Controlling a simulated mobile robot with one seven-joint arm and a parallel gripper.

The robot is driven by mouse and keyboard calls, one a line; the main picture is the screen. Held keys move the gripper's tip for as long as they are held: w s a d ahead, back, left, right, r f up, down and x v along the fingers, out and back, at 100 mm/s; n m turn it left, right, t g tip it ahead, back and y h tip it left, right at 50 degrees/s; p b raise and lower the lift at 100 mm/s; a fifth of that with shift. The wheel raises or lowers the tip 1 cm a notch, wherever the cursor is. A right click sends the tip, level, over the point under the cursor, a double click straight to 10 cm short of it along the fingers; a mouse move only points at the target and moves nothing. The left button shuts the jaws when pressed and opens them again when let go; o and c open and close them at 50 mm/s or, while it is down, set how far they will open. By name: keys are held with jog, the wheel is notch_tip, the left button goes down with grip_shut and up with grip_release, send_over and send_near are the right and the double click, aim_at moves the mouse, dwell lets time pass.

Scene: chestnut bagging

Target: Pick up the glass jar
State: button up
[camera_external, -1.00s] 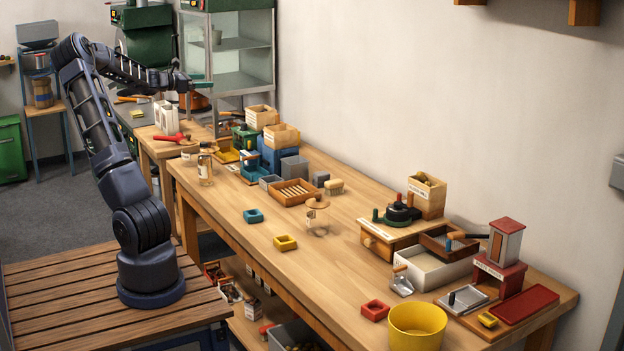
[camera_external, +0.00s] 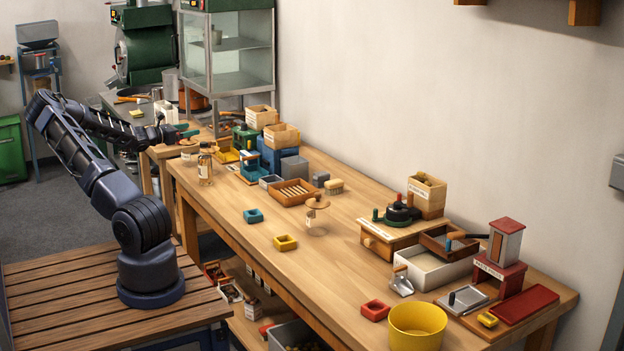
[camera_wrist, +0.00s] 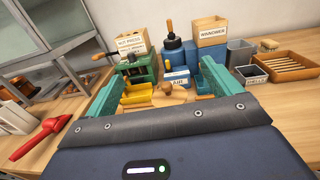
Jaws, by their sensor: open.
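A small clear glass jar with a pale label (camera_external: 205,167) stands upright on the long bench near its left end. A second clear vessel with a wooden, mushroom-like top (camera_external: 316,222) stands mid-bench. My gripper (camera_external: 186,131) is open, over the bench area left of the labelled jar and apart from it. In the wrist view its two teal fingers are wide apart (camera_wrist: 158,78). No glass jar can be made out clearly in the wrist view.
A green press (camera_wrist: 138,72), blue bins and a labelled box (camera_wrist: 211,32) crowd the bench behind. A red scoop (camera_wrist: 40,138) lies left. The bench front is mostly clear.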

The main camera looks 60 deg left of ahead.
notch_tip(320, 180, down, 14)
jog(key=shift+f, duration=0.1)
jog(key=w, duration=0.5)
jog(key=shift+w+a+f, duration=0.1)
jog(key=shift+w, duration=0.05)
jog(key=shift+w+a, duration=0.15)
jog(key=shift+w, duration=1.25)
jog(key=shift+w+a, duration=0.15)
jog(key=shift+w, duration=1.2)
jog(key=c, duration=1.2)
